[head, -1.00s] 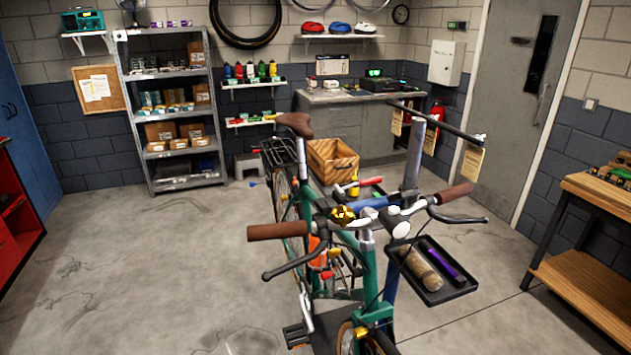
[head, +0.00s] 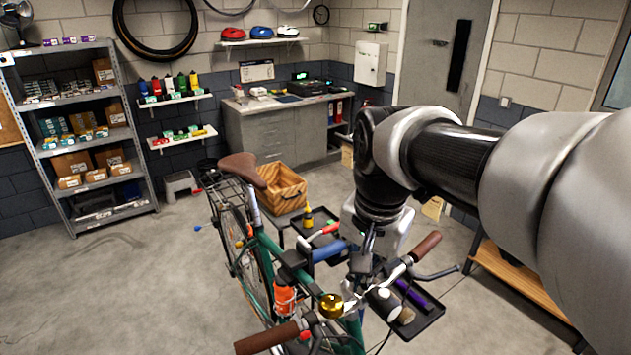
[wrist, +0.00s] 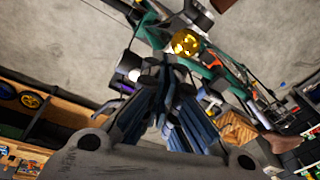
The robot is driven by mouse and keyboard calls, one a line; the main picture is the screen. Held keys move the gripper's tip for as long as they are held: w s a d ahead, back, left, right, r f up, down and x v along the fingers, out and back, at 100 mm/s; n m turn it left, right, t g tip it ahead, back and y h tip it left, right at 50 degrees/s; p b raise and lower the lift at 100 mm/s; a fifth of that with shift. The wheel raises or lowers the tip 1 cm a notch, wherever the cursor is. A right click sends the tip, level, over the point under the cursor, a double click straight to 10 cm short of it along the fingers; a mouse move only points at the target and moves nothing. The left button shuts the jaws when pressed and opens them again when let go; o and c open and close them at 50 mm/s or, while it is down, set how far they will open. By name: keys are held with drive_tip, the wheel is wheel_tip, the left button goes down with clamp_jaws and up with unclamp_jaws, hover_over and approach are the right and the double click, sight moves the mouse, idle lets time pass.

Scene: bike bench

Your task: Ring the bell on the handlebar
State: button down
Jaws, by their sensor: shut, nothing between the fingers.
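The brass-coloured bell (head: 331,305) sits on the handlebar, beside the brown left-hand grip (head: 267,338) in the head view. In the wrist view the bell (wrist: 185,43) shows just beyond my fingertips. My gripper (head: 362,272) points down over the handlebar, behind and to the right of the bell in the head view. Its fingers are together and empty in the wrist view (wrist: 166,66). I see a gap between fingers and bell in the head view. The second brown grip (head: 426,246) is to the right of my gripper.
A black tray (head: 425,315) with a purple tool is right of the handlebar.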

sight(315, 289)
drive_tip(key=w+a+r+m+g+p, duration=0.1)
drive_tip(key=w+a+r+m+p, duration=0.3)
drive_tip(key=w, duration=0.5)
drive_tip(key=a+p, duration=0.2)
drive_tip(key=p, duration=0.1)
drive_tip(key=shift+w+a+g, duration=0.15)
drive_tip(key=shift+a+g, duration=0.25)
drive_tip(key=shift+f, duration=0.1)
wheel_tip(315, 289, down, 14)
drive_tip(key=shift+g+h+p, duration=0.3)
drive_tip(key=shift+p, duration=0.3)
